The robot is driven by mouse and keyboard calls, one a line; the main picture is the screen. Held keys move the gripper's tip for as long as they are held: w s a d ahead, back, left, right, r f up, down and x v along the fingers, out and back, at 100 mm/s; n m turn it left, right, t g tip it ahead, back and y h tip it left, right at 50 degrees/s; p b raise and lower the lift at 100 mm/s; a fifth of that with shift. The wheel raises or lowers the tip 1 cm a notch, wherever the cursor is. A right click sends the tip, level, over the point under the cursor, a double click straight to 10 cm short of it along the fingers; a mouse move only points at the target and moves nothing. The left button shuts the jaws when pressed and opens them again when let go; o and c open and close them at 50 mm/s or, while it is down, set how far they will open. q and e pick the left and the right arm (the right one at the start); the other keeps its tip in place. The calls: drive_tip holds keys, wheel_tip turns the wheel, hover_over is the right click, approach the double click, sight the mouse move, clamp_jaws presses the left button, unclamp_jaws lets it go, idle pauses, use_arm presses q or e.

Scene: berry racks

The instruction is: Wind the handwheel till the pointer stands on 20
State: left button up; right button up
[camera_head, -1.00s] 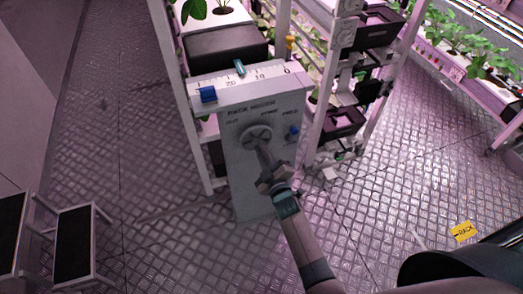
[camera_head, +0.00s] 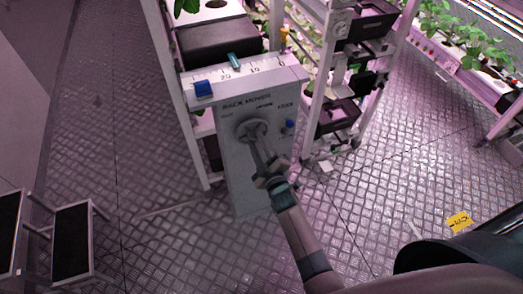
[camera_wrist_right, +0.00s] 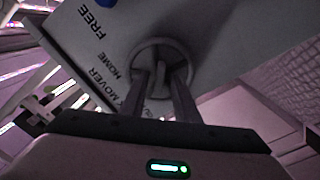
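The rack mover (camera_head: 250,165) is a grey box on the floor with a round handwheel (camera_head: 252,131) on its sloping front. On its top scale (camera_head: 264,68) the teal pointer (camera_head: 234,61) stands between 20 and 10, nearer 20. A blue block (camera_head: 203,88) sits at the scale's left end. My right gripper (camera_head: 259,149) reaches the handwheel. In the right wrist view, its two fingers (camera_wrist_right: 162,92) stand apart at the handwheel (camera_wrist_right: 163,56), with a pale part of the wheel between them; whether they grip it is unclear. My left gripper is out of view.
A blue knob (camera_head: 289,125) sits right of the wheel. Planted racks stand behind and right, with black trays (camera_head: 337,117) on one. A step stool (camera_head: 78,240) stands at left. A yellow tag (camera_head: 459,222) lies on the floor. Open floor lies left of the mover.

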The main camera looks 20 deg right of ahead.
drive_tip(key=shift+s, duration=0.15)
